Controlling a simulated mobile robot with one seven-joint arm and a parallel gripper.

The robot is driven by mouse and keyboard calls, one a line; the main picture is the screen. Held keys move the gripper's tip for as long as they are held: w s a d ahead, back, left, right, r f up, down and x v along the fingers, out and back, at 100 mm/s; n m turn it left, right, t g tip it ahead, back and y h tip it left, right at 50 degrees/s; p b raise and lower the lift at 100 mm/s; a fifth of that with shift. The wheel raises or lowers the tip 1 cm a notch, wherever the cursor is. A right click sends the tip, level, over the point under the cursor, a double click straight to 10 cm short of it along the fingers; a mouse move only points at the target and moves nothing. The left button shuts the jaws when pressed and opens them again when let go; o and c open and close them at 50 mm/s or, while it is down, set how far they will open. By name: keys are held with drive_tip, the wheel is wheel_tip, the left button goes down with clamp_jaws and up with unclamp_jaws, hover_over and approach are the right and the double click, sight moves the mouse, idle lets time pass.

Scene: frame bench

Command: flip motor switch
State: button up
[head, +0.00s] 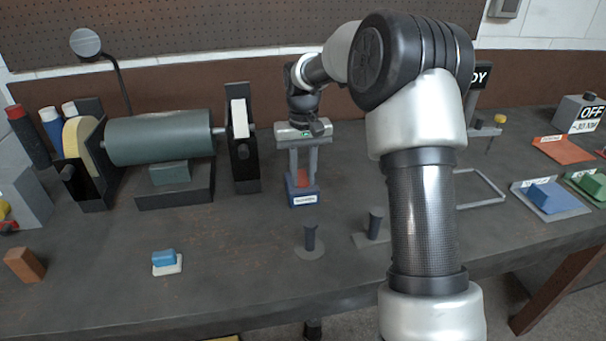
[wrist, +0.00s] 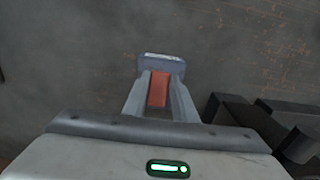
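The switch is a blue box (head: 304,198) with a white label, too small to read, and a red rocker (head: 303,178) on top. It stands on the bench right of the grinder-like motor (head: 160,137). My gripper (head: 303,172) points down over it, its two grey fingers apart with the red rocker showing between them. In the wrist view the red rocker (wrist: 158,89) shows between my gripper's fingers (wrist: 160,85), with the blue box (wrist: 162,65) beyond. I cannot tell whether the fingers touch the rocker.
Two dark upright pegs (head: 310,237) (head: 376,223) on bases stand to the front right. A blue-and-white block (head: 166,261) lies at the front left. A black wheel guard (head: 243,150) stands close left of my gripper. Trays with blocks (head: 549,198) lie far right.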

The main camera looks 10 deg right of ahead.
sight(300, 171)
drive_tip(key=shift+c, duration=1.3)
drive_tip(key=r+g+p, duration=0.1)
drive_tip(key=p, duration=0.3)
drive_tip(key=shift+w+p, duration=0.15)
drive_tip(key=shift+p, duration=0.15)
drive_tip(key=p, duration=0.2)
drive_tip(key=g+p, duration=0.1)
drive_tip(key=p, duration=0.2)
drive_tip(key=shift+w+r+g, duration=0.1)
drive_tip(key=shift+w+g, duration=0.2)
drive_tip(key=p, duration=0.1)
drive_tip(key=g+p, duration=0.1)
drive_tip(key=shift+w+f+p, duration=0.2)
drive_tip(key=shift+f+p, duration=0.1)
drive_tip(key=shift+p, duration=0.05)
drive_tip(key=shift+g, duration=0.3)
drive_tip(key=o, duration=1)
drive_tip(key=shift+o, duration=0.2)
drive_tip(key=v, duration=0.6)
drive_tip(key=shift+w+r, duration=0.1)
drive_tip(key=shift+r, duration=0.1)
drive_tip(key=shift+w+r, duration=0.1)
drive_tip(key=shift+r, duration=0.35)
